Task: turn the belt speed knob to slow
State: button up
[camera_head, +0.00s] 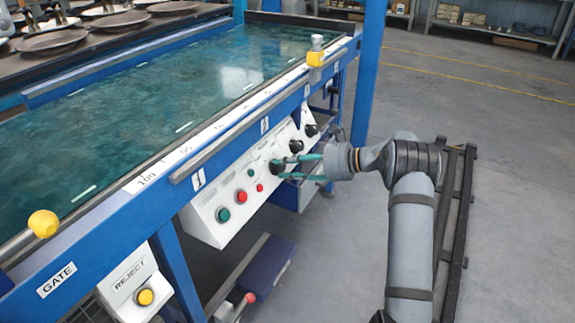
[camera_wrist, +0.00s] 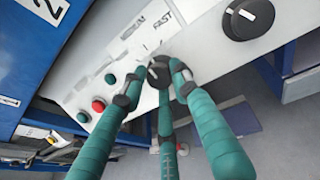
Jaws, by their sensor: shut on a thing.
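A small black knob (camera_wrist: 160,68) on a white control panel (camera_wrist: 110,62) sits between the fingertips of my gripper (camera_wrist: 157,84) in the wrist view. My gripper has three teal fingers with dark tips, closed around this knob. The word FAST is printed on the panel above it; other lettering is too blurred to read. The fingers partly cover the knob, so its pointer direction is not clear. In the head view, my gripper (camera_head: 284,166) reaches the panel from the right, at the dark knob (camera_head: 275,166).
A larger black knob (camera_wrist: 248,17) with a white pointer line is to the right. Green (camera_head: 223,214) and red (camera_head: 241,196) buttons are on the panel's left. The blue frame (camera_head: 205,172) and belt edge run above the panel.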

jog(key=n+g, duration=0.1)
jog(key=n, duration=0.4)
jog(key=shift+w+d+h+p, duration=0.1)
jog(key=shift+h+p, duration=0.2)
jog(key=shift+p, duration=0.05)
jog(key=shift+n+g+p, duration=0.3)
jog(key=shift+n+g, duration=0.1)
jog(key=shift+n, duration=1.2)
jog(key=shift+h, duration=0.3)
jog(key=shift+w, duration=0.1)
jog(key=o, duration=1.1)
jog(key=shift+r, duration=0.1)
jog(key=shift+o, duration=0.2)
jog(key=v, duration=1.2)
